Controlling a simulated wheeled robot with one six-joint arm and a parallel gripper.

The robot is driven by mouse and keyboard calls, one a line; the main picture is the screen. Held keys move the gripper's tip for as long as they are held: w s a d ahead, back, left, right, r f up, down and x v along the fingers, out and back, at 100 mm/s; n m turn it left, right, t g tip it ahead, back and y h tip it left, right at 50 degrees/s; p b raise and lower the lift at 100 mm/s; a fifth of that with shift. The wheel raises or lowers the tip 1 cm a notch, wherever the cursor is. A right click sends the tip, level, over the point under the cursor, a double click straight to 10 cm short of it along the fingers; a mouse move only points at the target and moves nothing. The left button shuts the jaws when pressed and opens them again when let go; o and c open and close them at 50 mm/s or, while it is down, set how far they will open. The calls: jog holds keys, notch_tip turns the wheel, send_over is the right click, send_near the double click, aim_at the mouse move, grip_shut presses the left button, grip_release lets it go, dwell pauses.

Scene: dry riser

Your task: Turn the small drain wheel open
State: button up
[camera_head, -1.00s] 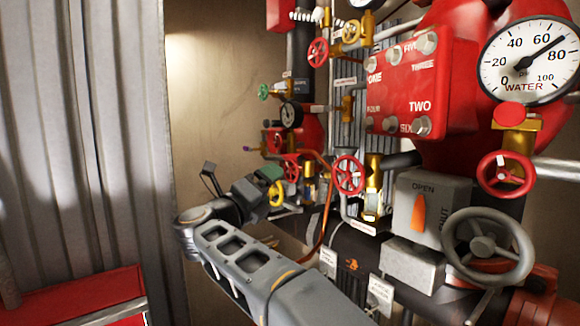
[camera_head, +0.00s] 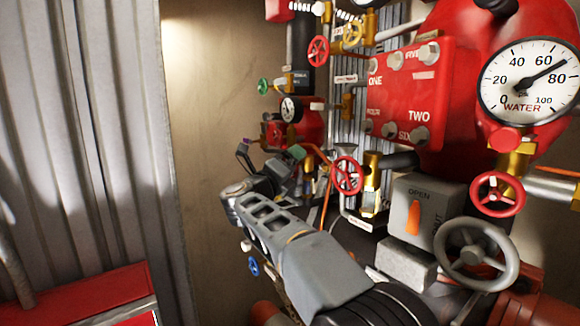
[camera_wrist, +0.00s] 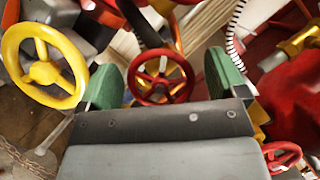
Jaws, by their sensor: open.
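My gripper (camera_wrist: 164,72) is open and empty, with a green pad on each side in the wrist view. A small red handwheel (camera_wrist: 161,79) shows between the pads, beyond the fingertips, and I see no contact. A yellow handwheel (camera_wrist: 44,68) is left of the left pad. In the head view, my gripper (camera_head: 287,160) is among the pipework, left of a red handwheel (camera_head: 346,175). A small blue handwheel (camera_head: 253,267) sits low, below my arm. No readable label marks which wheel is the drain wheel.
A grey OPEN/SHUT lever box (camera_head: 428,208) and a large grey handwheel (camera_head: 473,254) stand right of my arm. A red box (camera_head: 417,92) and a water gauge (camera_head: 530,82) are above. Another red wheel (camera_wrist: 282,156) is at the wrist view's lower right.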

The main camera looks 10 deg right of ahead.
jog(key=c, duration=0.9)
jog(key=shift+n, duration=0.3)
jog(key=n+y, duration=0.1)
jog(key=n, duration=0.2)
jog(key=n+y, duration=0.1)
jog(key=n, duration=0.2)
jog(key=shift+n+g+y, duration=0.4)
jog(key=n+g, duration=0.1)
jog(key=n, duration=0.2)
jog(key=shift+f+y, duration=0.1)
jog(key=shift+y, duration=0.3)
jog(key=shift+n+g, duration=0.7)
jog(key=shift+n, duration=0.7)
